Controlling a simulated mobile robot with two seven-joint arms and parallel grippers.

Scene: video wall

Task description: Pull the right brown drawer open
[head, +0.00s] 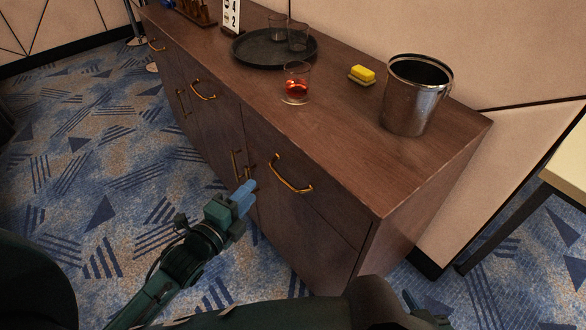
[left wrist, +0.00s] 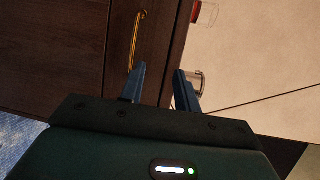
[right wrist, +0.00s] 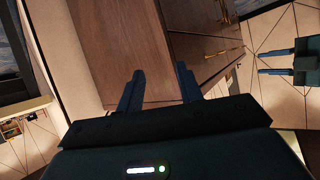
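The right brown drawer (head: 309,199) is the upper right front of the brown sideboard and looks shut. Its curved brass handle (head: 291,174) also shows in the left wrist view (left wrist: 136,40). My left gripper (head: 248,190) is in front of the sideboard, left of and a little below that handle in the head view. In the left wrist view its blue fingers are apart and empty, and the handle's near end appears beside the left fingertip; I cannot tell if they touch. My right gripper (right wrist: 160,80) is open and empty, facing the sideboard's side panel (right wrist: 125,40).
A pale table (head: 570,165) is at right. Patterned carpet (head: 100,170) lies open at left.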

